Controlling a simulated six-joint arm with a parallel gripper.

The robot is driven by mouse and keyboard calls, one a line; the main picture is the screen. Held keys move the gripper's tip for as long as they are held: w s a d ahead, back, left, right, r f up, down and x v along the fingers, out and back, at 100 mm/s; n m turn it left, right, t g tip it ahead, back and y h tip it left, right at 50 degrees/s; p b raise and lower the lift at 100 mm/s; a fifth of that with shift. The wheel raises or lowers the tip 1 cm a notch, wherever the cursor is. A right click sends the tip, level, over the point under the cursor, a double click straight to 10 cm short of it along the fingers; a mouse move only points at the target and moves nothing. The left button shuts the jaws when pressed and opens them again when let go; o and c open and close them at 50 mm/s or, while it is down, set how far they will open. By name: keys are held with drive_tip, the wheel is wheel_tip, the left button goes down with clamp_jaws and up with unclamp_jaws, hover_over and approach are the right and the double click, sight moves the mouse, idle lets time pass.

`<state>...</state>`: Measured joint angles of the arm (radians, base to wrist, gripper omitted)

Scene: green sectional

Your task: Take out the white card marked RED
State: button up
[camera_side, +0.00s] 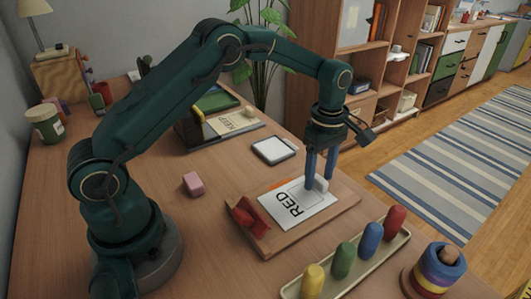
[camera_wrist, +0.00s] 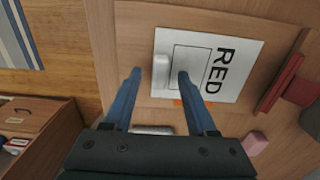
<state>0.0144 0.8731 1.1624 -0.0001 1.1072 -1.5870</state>
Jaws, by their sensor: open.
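The white card marked RED (camera_side: 314,207) lies flat on a wooden board (camera_side: 343,205), and it also shows in the wrist view (camera_wrist: 223,91). A small white block (camera_side: 321,185) stands on the card at the end away from the lettering. It appears in the wrist view (camera_wrist: 161,72) between my fingers. My gripper (camera_side: 318,182) is open, its blue fingers pointing down on either side of the white block. In the wrist view my gripper (camera_wrist: 159,74) shows a gap beside the block. Whether the fingertips touch the card is unclear.
A pink block (camera_side: 194,184) and a white-topped pad (camera_side: 274,150) lie nearby. A tray of coloured pegs (camera_side: 343,260) and a ring stacker (camera_side: 435,272) stand in front. A box with a KEEP card (camera_side: 232,121) is behind.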

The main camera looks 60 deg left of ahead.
drive_tip(key=shift+f, duration=0.2)
clamp_jaws()
drive_tip(key=shift+r, duration=0.15)
